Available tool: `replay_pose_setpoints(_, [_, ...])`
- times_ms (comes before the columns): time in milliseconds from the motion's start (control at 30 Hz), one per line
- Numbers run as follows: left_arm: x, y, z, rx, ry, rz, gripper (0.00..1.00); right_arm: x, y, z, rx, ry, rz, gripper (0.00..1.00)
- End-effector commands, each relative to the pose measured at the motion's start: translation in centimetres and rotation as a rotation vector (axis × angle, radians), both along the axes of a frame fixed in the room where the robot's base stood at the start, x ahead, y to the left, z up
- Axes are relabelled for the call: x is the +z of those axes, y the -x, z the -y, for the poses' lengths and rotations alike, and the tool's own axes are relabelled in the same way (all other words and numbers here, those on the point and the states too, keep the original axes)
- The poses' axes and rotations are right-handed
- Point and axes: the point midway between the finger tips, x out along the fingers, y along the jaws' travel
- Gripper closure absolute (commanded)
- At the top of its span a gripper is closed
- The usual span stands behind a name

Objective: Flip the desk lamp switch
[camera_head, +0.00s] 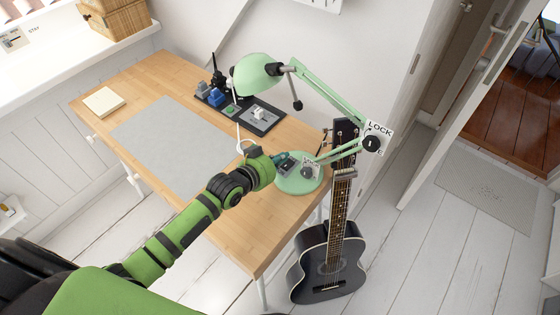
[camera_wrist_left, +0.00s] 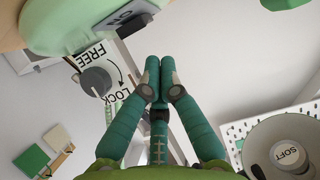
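The mint-green desk lamp (camera_head: 300,184) stands at the desk's front right corner, its shade (camera_head: 258,72) reaching back left. In the left wrist view a dark switch block (camera_wrist_left: 126,17) marked ON sits on the mint base, at the top. My left gripper (camera_head: 281,157) is at the left side of the base, beside the dark block. In its wrist view the teal fingers (camera_wrist_left: 160,78) are together at the tips with nothing between them. They appear below and right of the switch block; contact cannot be told. My right gripper is out of view.
A LOCK-marked joint knob (camera_head: 371,144) is on the lamp arm; a FREE/LOCK knob (camera_wrist_left: 95,81) shows in the wrist view. A black guitar (camera_head: 330,262) leans at the desk's right. A dark tray (camera_head: 263,122) is behind. The grey mat (camera_head: 170,140) is clear.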

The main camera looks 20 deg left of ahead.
Motion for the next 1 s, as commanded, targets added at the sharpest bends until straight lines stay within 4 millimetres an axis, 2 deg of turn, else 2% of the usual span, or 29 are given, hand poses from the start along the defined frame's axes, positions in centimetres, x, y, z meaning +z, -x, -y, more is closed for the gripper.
replay_pose_setpoints(200, [-1.6, 0.2, -0.1, 0.001, 0.003, 0.002, 1.00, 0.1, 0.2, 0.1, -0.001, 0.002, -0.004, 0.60])
replay_pose_setpoints(567, [-1.8, 0.3, -0.1, 0.000, 0.002, 0.003, 1.00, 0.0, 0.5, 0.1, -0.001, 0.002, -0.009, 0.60])
replay_pose_setpoints(733, [-3.3, 0.9, -0.3, 0.000, 0.000, 0.000, 1.00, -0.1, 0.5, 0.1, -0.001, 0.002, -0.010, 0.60])
replay_pose_setpoints(1000, [-2.9, 0.8, -0.3, 0.000, 0.002, 0.003, 1.00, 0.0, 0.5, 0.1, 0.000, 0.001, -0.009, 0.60])
